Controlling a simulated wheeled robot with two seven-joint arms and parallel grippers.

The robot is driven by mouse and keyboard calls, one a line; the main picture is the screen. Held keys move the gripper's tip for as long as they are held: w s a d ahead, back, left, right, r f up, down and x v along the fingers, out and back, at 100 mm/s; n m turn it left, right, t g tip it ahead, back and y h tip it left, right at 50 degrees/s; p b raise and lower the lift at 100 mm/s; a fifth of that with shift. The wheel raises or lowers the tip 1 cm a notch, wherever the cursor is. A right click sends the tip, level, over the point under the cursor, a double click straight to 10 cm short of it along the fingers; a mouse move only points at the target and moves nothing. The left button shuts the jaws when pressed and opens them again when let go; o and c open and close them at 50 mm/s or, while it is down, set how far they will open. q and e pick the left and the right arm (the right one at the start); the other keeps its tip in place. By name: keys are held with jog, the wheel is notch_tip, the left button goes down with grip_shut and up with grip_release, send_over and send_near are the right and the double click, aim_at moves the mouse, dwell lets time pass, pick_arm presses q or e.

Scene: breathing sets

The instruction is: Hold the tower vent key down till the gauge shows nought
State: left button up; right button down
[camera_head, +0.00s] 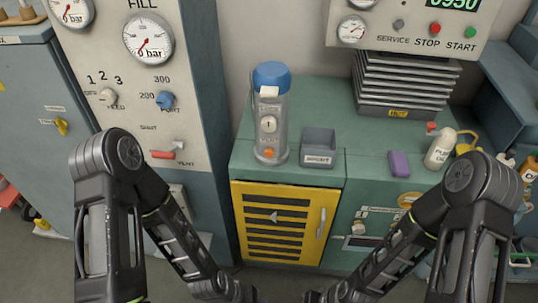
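The tower (284,112) is a grey cylinder with a blue cap, standing upright at the left of the green cabinet top. On its front are a pale block (269,91) under the cap, a small round white gauge (268,124) and an orange button (269,153) low down. The labels are too small to read, so I cannot tell which part is the vent key. The gauge's needle reading is also too small to tell. My two arms run down to the bottom edge, below and clear of the tower. Both grippers are out of view.
A grey bin (318,146) stands just right of the tower. A purple block (399,164) and a white bottle (440,149) are farther right, below a finned stack (405,85). The fill panel (135,95), with a red-tipped VENT lever (163,155), is left. A yellow louvred door (282,222) is below.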

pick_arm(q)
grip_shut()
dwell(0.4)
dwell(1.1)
